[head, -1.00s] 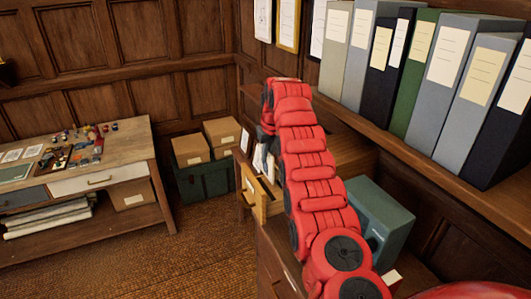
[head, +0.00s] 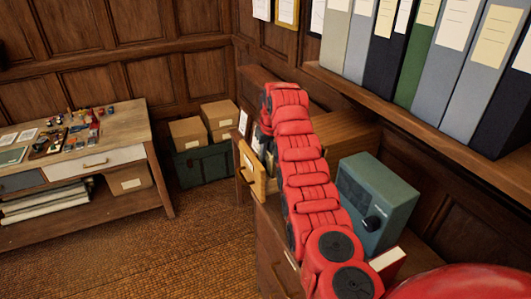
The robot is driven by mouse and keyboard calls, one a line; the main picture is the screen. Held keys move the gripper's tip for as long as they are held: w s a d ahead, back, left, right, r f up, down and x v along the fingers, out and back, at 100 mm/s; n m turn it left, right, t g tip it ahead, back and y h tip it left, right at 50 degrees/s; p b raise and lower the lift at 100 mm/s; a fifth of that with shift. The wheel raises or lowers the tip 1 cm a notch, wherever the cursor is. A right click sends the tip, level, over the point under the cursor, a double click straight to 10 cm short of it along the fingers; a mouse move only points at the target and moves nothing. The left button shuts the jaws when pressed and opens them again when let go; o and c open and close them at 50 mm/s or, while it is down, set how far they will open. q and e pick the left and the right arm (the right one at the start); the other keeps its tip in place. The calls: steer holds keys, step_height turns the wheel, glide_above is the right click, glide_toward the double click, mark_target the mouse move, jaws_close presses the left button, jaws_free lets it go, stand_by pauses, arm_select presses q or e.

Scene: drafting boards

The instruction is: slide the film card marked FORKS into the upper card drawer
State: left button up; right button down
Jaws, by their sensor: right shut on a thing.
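My right arm reaches from the bottom right to a wooden cabinet at the middle. My right gripper (head: 265,143) is at its far end, small and mostly hidden by the red arm. It is shut on what looks like the film card, a pale, thin piece (head: 257,142) just above an open drawer. I cannot read any marking on it. The drawer (head: 252,170) stands pulled out, its light wooden front facing left. Its inside is largely hidden by my arm, and I cannot tell whether the card touches it. My left gripper is not in view.
A grey-green box with a dark knob (head: 376,205) stands right of my arm. A shelf of binders (head: 440,60) hangs above it. A small white framed card (head: 243,122) stands beyond the drawer. A cluttered table (head: 75,165) is at the left, with open floor between.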

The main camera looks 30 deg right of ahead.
steer(key=shift+f+b, duration=0.6)
steer(key=shift+f, duration=0.2)
steer(key=c, duration=0.9)
jaws_free()
steer(key=shift+r, duration=0.1)
steer(key=shift+r, duration=0.15)
steer(key=b+v, duration=0.4)
steer(key=v, duration=0.4)
steer(key=shift+s+r, duration=0.2)
steer(key=shift+r, duration=0.1)
steer(key=v, duration=0.1)
steer(key=p+v, duration=0.1)
steer(key=v, duration=0.1)
steer(key=p+v, duration=0.1)
steer(key=shift+w+a+r, duration=0.15)
steer(key=shift+a+r, duration=0.05)
steer(key=shift+r, duration=0.25)
steer(key=p+v, duration=0.1)
steer(key=p, duration=0.1)
steer(key=p+v, duration=0.2)
steer(key=shift+s+d+r, duration=0.2)
steer(key=shift+s, duration=0.2)
